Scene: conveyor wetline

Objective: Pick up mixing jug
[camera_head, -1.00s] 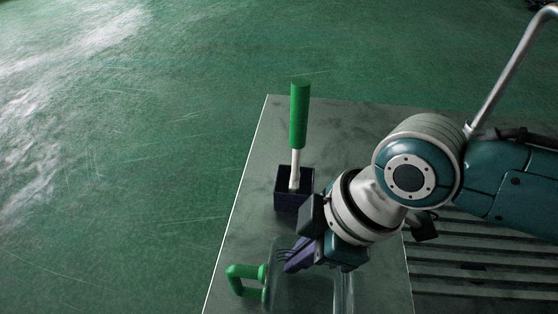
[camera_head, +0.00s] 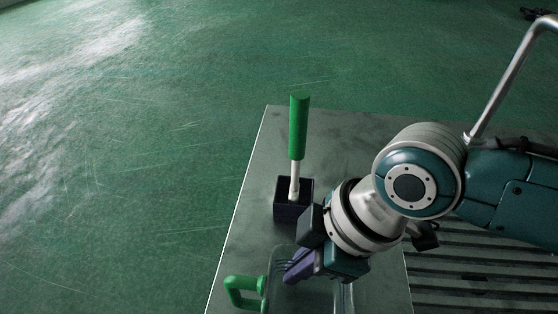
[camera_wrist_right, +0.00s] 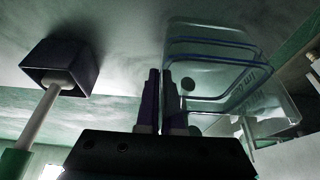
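The mixing jug is a clear, see-through vessel with a green handle (camera_head: 243,292) at the bottom of the head view, and its lower part is cut off by the frame edge. In the right wrist view the clear jug (camera_wrist_right: 225,60) has blue bands and some markings. My right gripper (camera_head: 293,271) is at the jug's rim, to the right of the handle. In the wrist view its purple fingers (camera_wrist_right: 160,98) are nearly together, with the jug's side wall seemingly between them. My left gripper is not in view.
A dark square holder (camera_head: 293,211) stands behind the jug on the grey table (camera_head: 255,180). A green-handled tool (camera_head: 298,128) stands upright in it, close to my right gripper. A slatted surface (camera_head: 470,280) lies to the right. Green floor is open to the left.

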